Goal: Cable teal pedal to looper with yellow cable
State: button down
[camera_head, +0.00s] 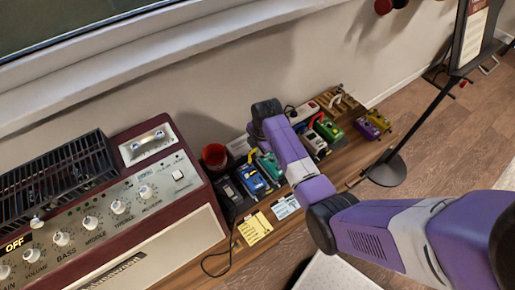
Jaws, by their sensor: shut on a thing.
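A teal pedal (269,166) stands in the row of pedals on the wooden bench, partly covered by my purple arm. A short piece of yellow cable (252,155) shows at its upper left. Another yellow piece (313,120) shows right of my arm, by a red pedal; I cannot tell whether the two pieces join. A white-grey pedal (314,143) stands right of my arm. I cannot tell which pedal is the looper. My arm reaches from the lower right over the pedal row, and its far end hides my gripper and whatever it holds.
A maroon amplifier (130,215) fills the left. A blue pedal (252,181) and black pedal (229,191) stand beside the teal one. Yellow (254,228) and white (286,207) cards lie in front. Small pedals (367,129) and a black stand (386,170) are at right.

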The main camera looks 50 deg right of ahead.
jog(key=shift+f, duration=0.15)
jog(key=c, duration=1.4)
grip_release()
jog(key=shift+c, duration=0.2)
jog(key=shift+o, duration=0.3)
jog(key=o, duration=0.3)
jog(key=shift+o, duration=0.2)
jog(key=shift+r+p, duration=3.85)
jog(key=shift+r, duration=0.2)
